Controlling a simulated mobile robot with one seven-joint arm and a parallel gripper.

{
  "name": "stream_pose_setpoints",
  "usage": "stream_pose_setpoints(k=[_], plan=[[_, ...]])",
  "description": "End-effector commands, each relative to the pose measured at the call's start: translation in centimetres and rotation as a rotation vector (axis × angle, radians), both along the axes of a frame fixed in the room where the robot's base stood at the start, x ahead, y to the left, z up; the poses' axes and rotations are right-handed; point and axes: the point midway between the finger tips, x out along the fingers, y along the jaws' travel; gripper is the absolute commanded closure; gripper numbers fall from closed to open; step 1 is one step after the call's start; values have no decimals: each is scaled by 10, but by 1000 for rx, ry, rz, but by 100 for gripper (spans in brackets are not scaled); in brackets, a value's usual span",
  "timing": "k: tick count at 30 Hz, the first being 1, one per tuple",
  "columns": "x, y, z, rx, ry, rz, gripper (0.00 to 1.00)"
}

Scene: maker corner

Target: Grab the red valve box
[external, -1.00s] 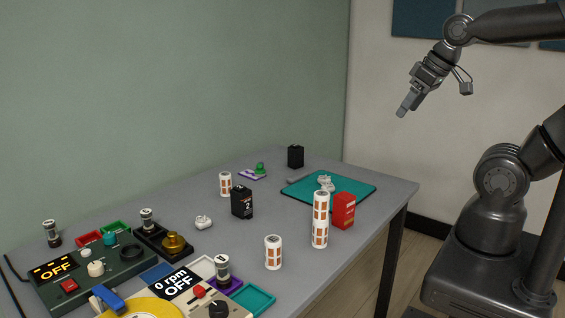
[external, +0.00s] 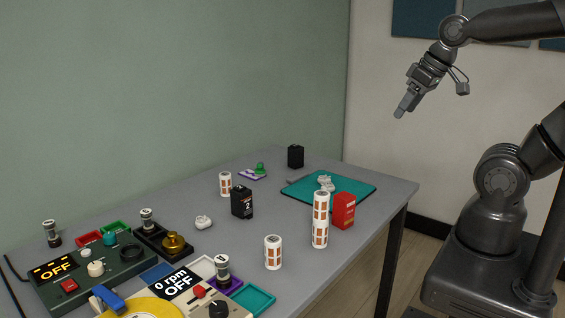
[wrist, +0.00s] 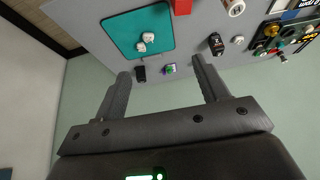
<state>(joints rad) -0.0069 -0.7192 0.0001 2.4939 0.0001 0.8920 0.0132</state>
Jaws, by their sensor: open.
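The red valve box (external: 343,211) stands upright on the grey table near its right edge. It is beside a tall white cylinder with brown squares (external: 320,220) and at the near edge of a teal mat (external: 361,187). In the wrist view the red box (wrist: 182,6) shows at the top edge, partly cut off. My gripper (external: 400,115) is in the air beyond the table's right end, well above and apart from the box. In the wrist view its two fingers (wrist: 160,80) are spread, with nothing between them.
White lumpy pieces (external: 326,183) lie on the teal mat. Black boxes (external: 242,202), (external: 295,157) and shorter patterned cylinders (external: 273,252) stand on the table (external: 285,210). A control panel (external: 110,275) and trays fill the near left. The air around my gripper is free.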

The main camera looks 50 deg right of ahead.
Motion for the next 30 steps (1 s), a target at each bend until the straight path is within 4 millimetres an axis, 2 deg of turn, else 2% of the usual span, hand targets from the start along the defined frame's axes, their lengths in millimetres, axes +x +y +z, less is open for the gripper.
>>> stream_pose_setpoints(k=[8,18,24,30], plan=[[46,15,-38,31,132,-33,33],[96,42,-110,49,304,-93,33],[115,58,-160,46,400,-129,33],[123,69,-196,39,460,-158,33]])
